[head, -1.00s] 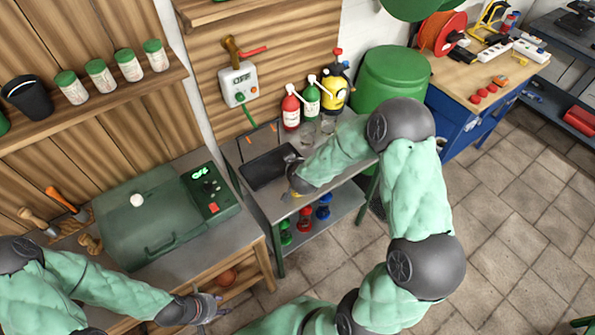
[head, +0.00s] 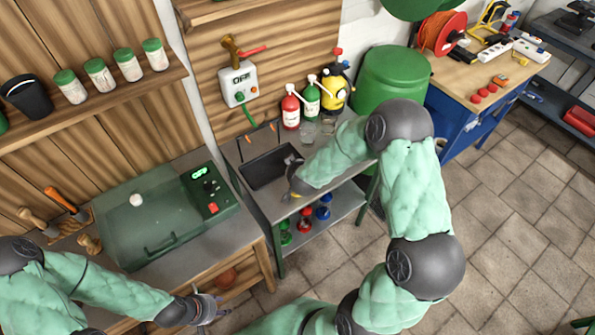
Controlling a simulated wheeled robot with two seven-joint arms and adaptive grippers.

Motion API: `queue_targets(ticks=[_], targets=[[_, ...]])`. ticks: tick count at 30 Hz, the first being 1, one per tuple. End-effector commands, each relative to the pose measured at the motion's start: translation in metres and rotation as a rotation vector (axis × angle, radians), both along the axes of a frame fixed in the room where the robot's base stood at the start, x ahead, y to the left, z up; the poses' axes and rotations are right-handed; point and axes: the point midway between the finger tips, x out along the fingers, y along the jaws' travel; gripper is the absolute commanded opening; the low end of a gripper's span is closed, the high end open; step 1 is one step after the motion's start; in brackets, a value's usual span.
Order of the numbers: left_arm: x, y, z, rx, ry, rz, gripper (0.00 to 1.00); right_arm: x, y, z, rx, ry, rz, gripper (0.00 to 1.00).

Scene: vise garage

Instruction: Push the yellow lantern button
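No lantern that I can clearly make out as yellow shows, and no yellow button can be told. On the lower shelf of the metal stand are small lantern-like items: a green one (head: 286,236), a red one (head: 305,220) and a blue one (head: 323,210). My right gripper (head: 292,178) is over the stand's top by the dark basin, mostly hidden by its own arm. A small yellow spot (head: 295,195) shows beside it; I cannot tell what it is. My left gripper (head: 217,306) is low in front of the wooden bench, apart from the lanterns; its finger gap is unclear.
A green lidded machine (head: 150,215) stands on the left bench. A red bottle (head: 291,110), a green bottle (head: 311,98) and a yellow-black sprayer (head: 338,88) stand behind my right arm. A green barrel (head: 388,80) is beyond. Tiled floor (head: 520,240) is clear at right.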

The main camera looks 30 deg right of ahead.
Motion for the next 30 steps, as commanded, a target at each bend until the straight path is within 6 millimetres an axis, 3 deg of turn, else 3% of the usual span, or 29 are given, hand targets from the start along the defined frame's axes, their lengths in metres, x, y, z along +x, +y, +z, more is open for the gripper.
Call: queue_targets(ticks=[30], targets=[[0.0000,0.0000,-0.0053,0.000,0.000,0.000,0.40,-0.0003,0.0002,-0.0087,0.000,0.001,0.000,0.00]])
